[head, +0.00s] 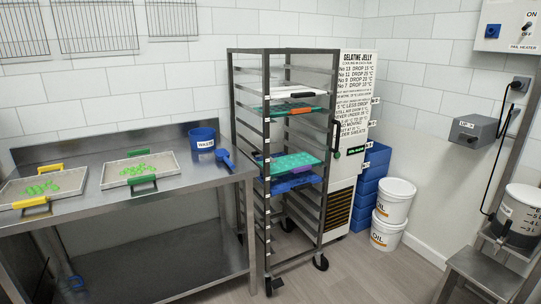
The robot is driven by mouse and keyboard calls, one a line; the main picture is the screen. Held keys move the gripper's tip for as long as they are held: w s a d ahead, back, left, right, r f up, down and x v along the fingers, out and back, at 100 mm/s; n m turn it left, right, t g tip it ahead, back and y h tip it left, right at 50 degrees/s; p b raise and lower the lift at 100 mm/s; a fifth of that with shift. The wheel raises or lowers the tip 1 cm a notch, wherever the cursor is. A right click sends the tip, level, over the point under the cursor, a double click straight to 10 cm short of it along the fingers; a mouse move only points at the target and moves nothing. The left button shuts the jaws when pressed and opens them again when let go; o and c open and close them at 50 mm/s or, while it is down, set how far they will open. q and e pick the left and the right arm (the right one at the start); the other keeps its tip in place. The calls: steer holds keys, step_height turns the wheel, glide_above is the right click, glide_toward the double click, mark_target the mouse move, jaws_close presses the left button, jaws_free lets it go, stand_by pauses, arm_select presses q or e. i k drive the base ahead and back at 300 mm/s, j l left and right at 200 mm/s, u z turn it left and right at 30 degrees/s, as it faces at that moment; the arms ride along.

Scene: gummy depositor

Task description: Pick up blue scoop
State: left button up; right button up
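A blue scoop (225,157) lies near the right end of the steel table (190,190), close to its edge. It is just in front of and to the right of a blue tub (202,136) with a white "WASTE" label. Neither of my grippers shows in the head view.
Two trays of green gummies, one with yellow handles (46,204) and one with green handles (112,183), sit on the table. A wheeled rack (267,230) stands right of it. White oil buckets (397,187) and blue crates (370,190) stand further right. Floor in front is clear.

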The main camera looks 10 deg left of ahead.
mark_target(222, 154)
steer(key=i+l+u, duration=0.15)
steer(key=i, duration=0.55)
steer(key=i+l+u, duration=0.2)
steer(key=i, duration=0.45)
steer(key=j, duration=0.1)
